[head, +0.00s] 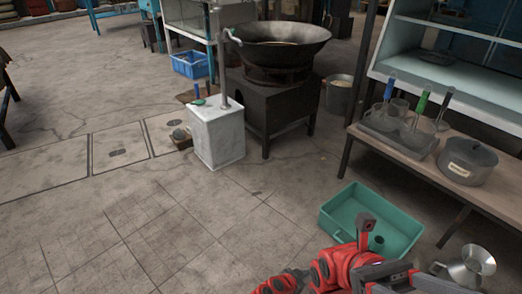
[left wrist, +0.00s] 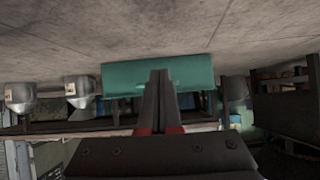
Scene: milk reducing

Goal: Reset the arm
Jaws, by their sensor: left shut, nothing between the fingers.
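My left gripper shows in the left wrist view (left wrist: 160,75), its two dark fingers pressed together with nothing between them. The fingers overlap a teal tub (left wrist: 115,80) that lies beyond; this view looks upside down, with floor along the top. In the head view, the same teal tub (head: 338,209) stands on the floor at lower right. A red and dark arm of mine (head: 335,268) crosses the bottom edge and covers part of the tub's near side. I cannot tell whether the arm touches the tub. My right gripper cannot be made out.
A metal pitcher (head: 468,268) stands right of the tub. A wok (head: 275,42) on a stove and a white block (head: 217,134) stand farther back. The left floor is largely clear.

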